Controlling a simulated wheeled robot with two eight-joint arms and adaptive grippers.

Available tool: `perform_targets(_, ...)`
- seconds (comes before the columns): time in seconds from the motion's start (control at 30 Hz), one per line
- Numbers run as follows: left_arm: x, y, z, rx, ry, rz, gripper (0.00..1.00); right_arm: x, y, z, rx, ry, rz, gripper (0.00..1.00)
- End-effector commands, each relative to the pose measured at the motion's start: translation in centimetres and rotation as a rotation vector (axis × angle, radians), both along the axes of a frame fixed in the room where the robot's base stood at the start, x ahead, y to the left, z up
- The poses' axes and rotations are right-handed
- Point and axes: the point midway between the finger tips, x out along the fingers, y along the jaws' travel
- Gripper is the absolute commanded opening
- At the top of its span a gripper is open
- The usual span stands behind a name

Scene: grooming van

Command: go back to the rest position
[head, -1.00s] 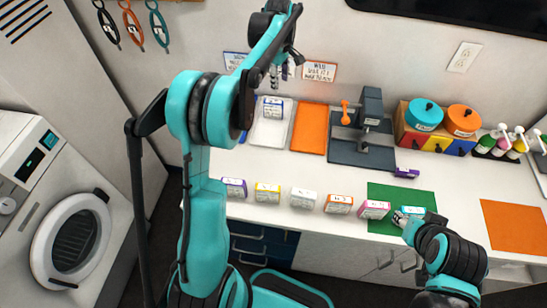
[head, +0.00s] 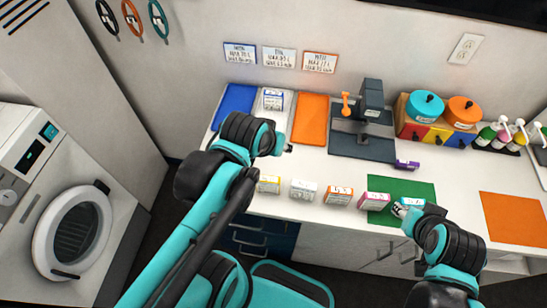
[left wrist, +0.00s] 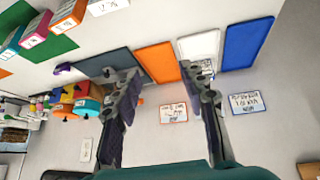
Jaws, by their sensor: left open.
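My left gripper (head: 287,148) is empty over the counter, in front of the white tray (head: 262,108) and the orange mat (head: 311,118). Its wrist hides part of the counter in the head view. In the left wrist view its two fingers (left wrist: 160,78) are spread apart with nothing between them. My right gripper (head: 400,212) is low at the counter's front, at the teal-labelled box (head: 413,203) on the green mat (head: 423,189). Its fingers are too small and covered to tell their state.
Yellow (head: 268,184), white (head: 303,190), orange (head: 338,197) and pink (head: 373,201) boxes line the front edge. A white box (head: 272,100) lies on the white tray. A dark press-like stand (head: 371,98) and coloured drawers (head: 418,130) stand behind. A washer (head: 75,240) is at left.

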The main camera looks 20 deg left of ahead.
Motion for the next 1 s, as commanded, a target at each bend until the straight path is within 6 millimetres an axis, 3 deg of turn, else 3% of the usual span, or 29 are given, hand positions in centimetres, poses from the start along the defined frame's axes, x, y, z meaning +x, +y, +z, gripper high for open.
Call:
perform_targets(0.03,-1.0,-0.2,-0.8,0.019,-0.013,-0.035,0.42,0.0,0.0,0.0,0.000,0.000,0.000,0.40)
perform_targets(0.2,-2.6,-0.6,-2.2,0.063,-0.043,-0.111,0.42,0.0,0.0,0.0,0.000,0.000,0.000,0.40)
perform_targets(0.63,-2.7,-0.7,-3.0,0.072,-0.048,-0.122,0.42,0.0,0.0,-0.6,0.000,0.000,0.000,0.40)
perform_targets(1.0,-2.8,-0.6,-10.9,0.071,-0.047,-0.121,0.42,0.0,0.0,-8.6,0.000,0.000,0.000,0.40)
